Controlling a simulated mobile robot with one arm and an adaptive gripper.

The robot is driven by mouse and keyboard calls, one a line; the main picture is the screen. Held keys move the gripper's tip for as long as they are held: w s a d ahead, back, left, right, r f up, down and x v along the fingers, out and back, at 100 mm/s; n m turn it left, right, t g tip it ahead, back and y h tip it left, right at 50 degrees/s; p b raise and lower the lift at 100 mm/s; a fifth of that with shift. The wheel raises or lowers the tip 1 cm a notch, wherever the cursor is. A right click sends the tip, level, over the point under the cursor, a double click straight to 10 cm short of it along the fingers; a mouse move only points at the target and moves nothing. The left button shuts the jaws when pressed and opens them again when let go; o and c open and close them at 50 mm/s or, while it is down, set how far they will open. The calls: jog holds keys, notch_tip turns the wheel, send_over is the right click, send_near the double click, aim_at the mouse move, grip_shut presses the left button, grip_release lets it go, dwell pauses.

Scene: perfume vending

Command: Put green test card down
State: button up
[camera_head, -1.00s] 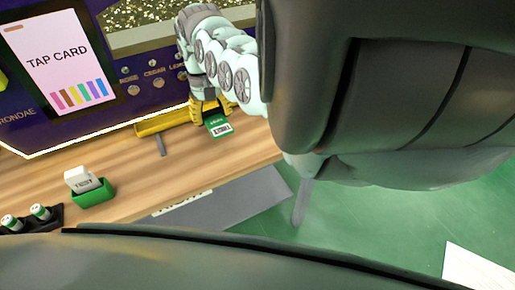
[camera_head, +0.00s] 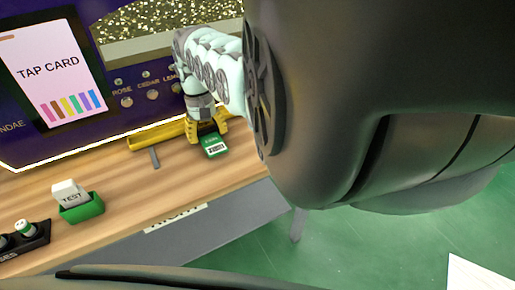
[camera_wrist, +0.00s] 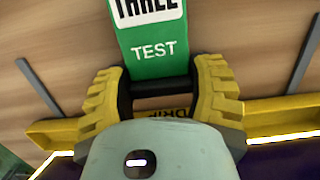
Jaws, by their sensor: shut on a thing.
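The green test card (camera_head: 214,147) with a white label is in my gripper (camera_head: 206,130) at the right part of the wooden counter (camera_head: 150,195). In the wrist view the card (camera_wrist: 152,48) reads "TEST", with part of a white label above it. The yellow fingers of my gripper (camera_wrist: 160,92) are shut on the near end of the card. The card is over the wood; I cannot tell whether it touches it.
A yellow tray (camera_head: 158,136) marked "DRIP" runs along the machine's foot by my gripper. A green holder (camera_head: 82,209) with white cards labelled "TEST" stands at left, near a black rack (camera_head: 24,241) of vials. The "TAP CARD" screen (camera_head: 48,68) is behind. The counter's middle is clear.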

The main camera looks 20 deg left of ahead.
jog(key=o, duration=1.3)
jog(key=shift+f, duration=0.1)
jog(key=shift+c, duration=0.2)
